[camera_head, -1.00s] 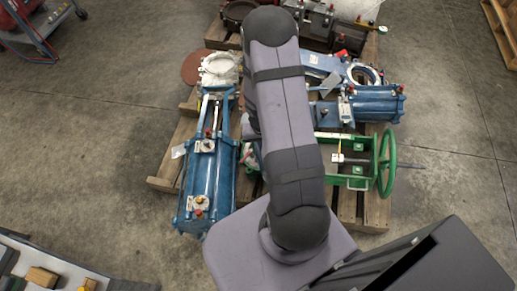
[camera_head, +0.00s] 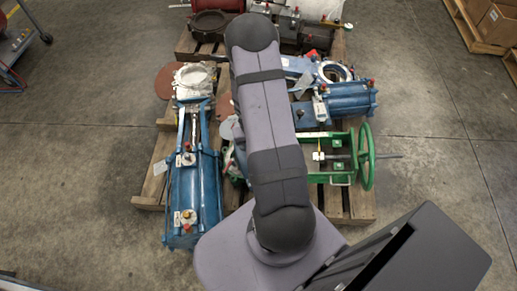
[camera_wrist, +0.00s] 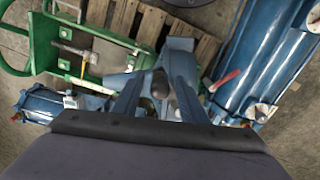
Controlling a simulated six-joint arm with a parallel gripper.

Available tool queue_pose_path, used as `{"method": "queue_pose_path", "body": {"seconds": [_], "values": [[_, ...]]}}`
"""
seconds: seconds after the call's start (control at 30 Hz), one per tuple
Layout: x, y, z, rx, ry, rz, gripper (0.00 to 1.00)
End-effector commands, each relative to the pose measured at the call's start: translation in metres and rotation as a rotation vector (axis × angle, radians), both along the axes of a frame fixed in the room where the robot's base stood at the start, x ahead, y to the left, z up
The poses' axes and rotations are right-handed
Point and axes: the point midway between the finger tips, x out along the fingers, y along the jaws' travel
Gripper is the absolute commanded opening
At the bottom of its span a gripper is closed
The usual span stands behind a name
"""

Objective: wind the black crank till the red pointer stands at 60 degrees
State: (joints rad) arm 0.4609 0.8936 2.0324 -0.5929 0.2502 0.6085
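A dark rounded knob (camera_wrist: 159,84), possibly part of the black crank, shows between the fingers of my gripper (camera_wrist: 159,90) in the wrist view. The two fingers stand apart on either side of it, and I cannot tell whether they touch it. The rest of the crank is not clear. A red lever (camera_wrist: 226,80) lies on a blue cylinder at right in the wrist view; I cannot tell whether it is the red pointer. No angle scale can be read. In the head view my arm covers the gripper.
A green frame (camera_wrist: 75,50) with a handwheel, seen in the head view (camera_head: 366,157), stands beside the gripper. Blue cylinders (camera_head: 195,200) (camera_head: 345,103) and other valves crowd the wooden pallet (camera_head: 148,190). Bare concrete floor (camera_head: 80,150) lies around it.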

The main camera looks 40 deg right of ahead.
Motion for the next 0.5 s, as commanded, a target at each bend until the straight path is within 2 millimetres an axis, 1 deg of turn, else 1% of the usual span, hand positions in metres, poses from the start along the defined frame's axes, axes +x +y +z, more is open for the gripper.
{"method": "queue_pose_path", "body": {"seconds": [0.27, 0.37, 0.5], "values": [[0.001, 0.0, 0.002, 0.0, -0.001, 0.0, 0.39], [0.001, 0.001, 0.008, 0.0, -0.001, 0.0, 0.39], [0.001, 0.002, 0.021, 0.0, -0.001, 0.0, 0.39]]}}
